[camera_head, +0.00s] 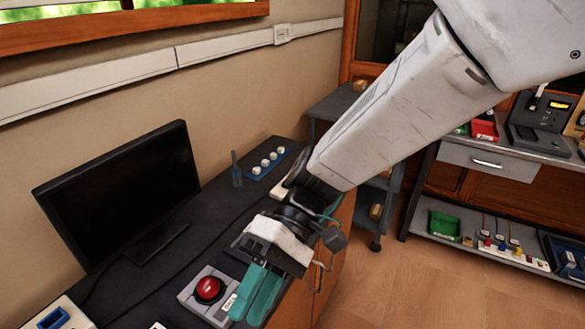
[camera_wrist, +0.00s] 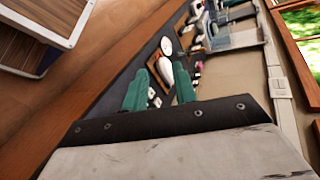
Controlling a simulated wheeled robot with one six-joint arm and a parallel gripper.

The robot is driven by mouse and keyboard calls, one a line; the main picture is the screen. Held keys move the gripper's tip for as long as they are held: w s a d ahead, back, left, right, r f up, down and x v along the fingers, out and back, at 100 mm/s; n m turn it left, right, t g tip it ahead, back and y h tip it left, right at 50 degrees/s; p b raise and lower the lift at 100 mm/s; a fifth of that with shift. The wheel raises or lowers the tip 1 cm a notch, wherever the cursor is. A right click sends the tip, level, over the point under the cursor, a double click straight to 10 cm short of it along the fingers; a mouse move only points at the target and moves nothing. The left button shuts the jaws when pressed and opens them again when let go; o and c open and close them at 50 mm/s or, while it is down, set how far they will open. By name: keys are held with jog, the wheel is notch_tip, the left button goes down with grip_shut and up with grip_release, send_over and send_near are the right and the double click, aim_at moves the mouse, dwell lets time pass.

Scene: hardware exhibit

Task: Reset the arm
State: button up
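My arm (camera_head: 400,110) reaches from the upper right of the head view down over the dark desk (camera_head: 215,215). My gripper (camera_head: 246,316) has two teal fingers and hangs over the desk's front part, just right of a grey box with a red button (camera_head: 209,288). In the wrist view my gripper (camera_wrist: 160,72) shows its two teal fingers apart with a clear gap and nothing held between them. The fingers hide part of the box's right side in the head view; I cannot tell whether they touch it.
A black monitor (camera_head: 125,190) stands left on the desk. A blue strip with several white knobs (camera_head: 266,162) lies at the desk's back. A grey shelf unit (camera_head: 490,155) with devices and a green bin (camera_head: 444,226) stands at right. The wooden floor (camera_head: 400,285) between is clear.

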jog(key=d+r+m+t+h, duration=0.1)
jog(key=d+r+m+t, duration=0.1)
jog(key=d, duration=0.9)
jog(key=d+r+m+t+h, duration=0.2)
jog(key=d+t, duration=0.4)
jog(key=d, duration=0.6)
jog(key=w+d+r+m+t+h, duration=0.1)
jog(key=d+r+m+t+h, duration=0.1)
jog(key=d+m, duration=0.4)
jog(key=d+r+t, duration=0.1)
jog(key=d+t, duration=0.1)
jog(key=d, duration=0.3)
jog(key=shift+d+r, duration=0.2)
jog(key=shift+w+t, duration=0.1)
jog(key=shift+t, duration=0.2)
